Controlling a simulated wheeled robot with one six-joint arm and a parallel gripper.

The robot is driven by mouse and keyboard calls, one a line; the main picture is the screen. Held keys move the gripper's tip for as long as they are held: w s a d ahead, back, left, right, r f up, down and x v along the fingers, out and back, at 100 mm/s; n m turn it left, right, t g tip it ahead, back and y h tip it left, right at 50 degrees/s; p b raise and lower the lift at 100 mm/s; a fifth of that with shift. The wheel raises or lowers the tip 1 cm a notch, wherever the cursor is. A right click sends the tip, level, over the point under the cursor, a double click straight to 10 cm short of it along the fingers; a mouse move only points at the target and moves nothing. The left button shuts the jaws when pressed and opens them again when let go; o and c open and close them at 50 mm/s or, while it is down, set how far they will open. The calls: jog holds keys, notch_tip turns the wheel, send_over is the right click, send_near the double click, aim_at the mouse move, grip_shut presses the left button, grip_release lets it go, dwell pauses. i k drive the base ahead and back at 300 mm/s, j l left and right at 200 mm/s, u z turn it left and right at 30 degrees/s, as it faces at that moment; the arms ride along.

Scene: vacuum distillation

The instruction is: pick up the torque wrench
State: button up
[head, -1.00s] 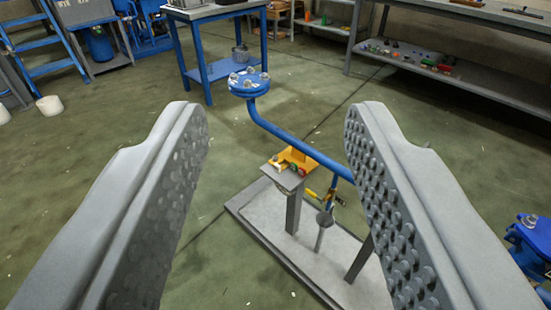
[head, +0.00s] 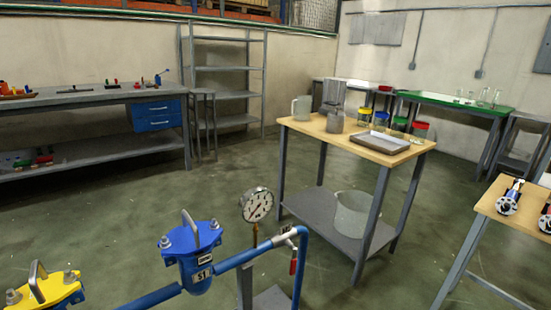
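I cannot make out a torque wrench for certain in this view. The long grey workbench (head: 95,96) at the left holds several small tools and coloured parts, among them a thin dark item (head: 75,90) lying flat, too small to identify. My gripper is not in view.
A blue valve (head: 195,265) and a yellow one (head: 45,290) on a blue pipe stand in the near foreground, with a pressure gauge (head: 257,205). A wooden-topped table (head: 345,140) stands mid-right, another table (head: 490,205) at the right edge. Open floor (head: 150,200) lies before the workbench.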

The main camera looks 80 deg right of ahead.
aim_at(513, 193)
jog(key=z, duration=3.85)
jog(key=i+l, duration=0.1)
jog(key=i, duration=0.5)
jog(key=i+u, duration=0.1)
jog(key=i, duration=0.5)
jog(key=l, duration=0.05)
